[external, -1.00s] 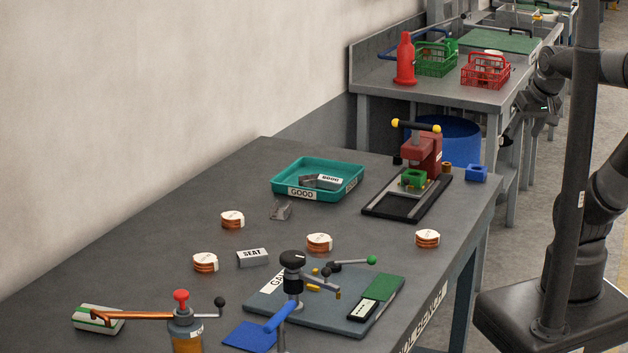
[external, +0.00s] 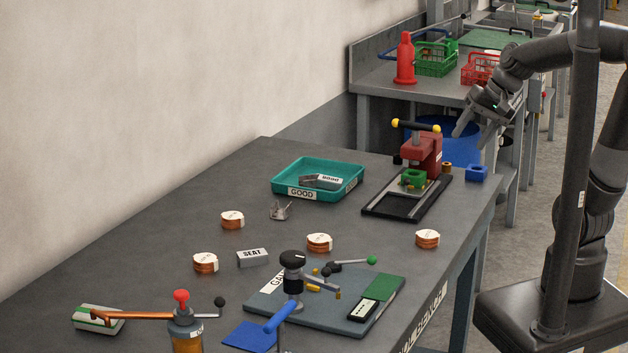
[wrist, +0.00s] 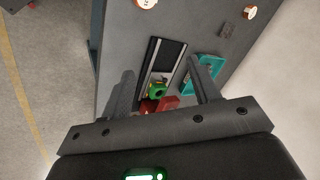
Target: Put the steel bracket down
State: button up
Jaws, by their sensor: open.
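A small grey steel bracket (external: 280,211) lies on the dark workbench in front of the teal tray (external: 294,195). In the wrist view a small grey piece, which looks like this bracket (wrist: 227,30), lies beyond the tray (wrist: 216,61). My gripper (external: 472,138) is open and empty at the bench's far right end, above and behind the red press (external: 428,148). In the wrist view the two fingers of my gripper (wrist: 161,68) stand apart with the press area between them. The bracket is well away from the fingers and touches nothing of mine.
Several copper coils (external: 319,242) stand around the bench, with a grey SEAT block (external: 253,258) among them. A clamp fixture on a grey board (external: 350,317) fills the front. The tray holds grey labelled parts. A blue block (external: 476,173) sits near the right edge.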

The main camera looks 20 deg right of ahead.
jog(key=w+a+f+m+g+y, duration=0.1)
jog(key=w+a+m+y, duration=0.1)
jog(key=a, duration=0.5)
jog(key=w+a+f+m+g+y, duration=0.1)
jog(key=w+a+f+g+y, duration=0.1)
jog(key=a, duration=0.5)
jog(key=m+g+y, duration=0.1)
jog(key=m+y, duration=0.3)
jog(key=m, duration=0.4)
send_near(253, 253)
jog(key=d+r, duration=0.9)
jog(key=a+f+m, duration=0.2)
jog(key=a+f, duration=0.2)
jog(key=a+f+m, duration=0.3)
jog(key=a+f, duration=0.1)
jog(key=shift+s+a+f+t+y, duration=0.2)
jog(key=shift+t+y, duration=0.1)
jog(key=shift+t, duration=0.1)
jog(key=x, duration=1)
jog(key=shift+s+d+f, duration=0.15)
jog(key=shift+f, duration=0.3)
jog(key=shift+a+f, duration=0.15)
jog(key=shift+a, duration=0.35)
jog(key=shift+c, duration=0.6)
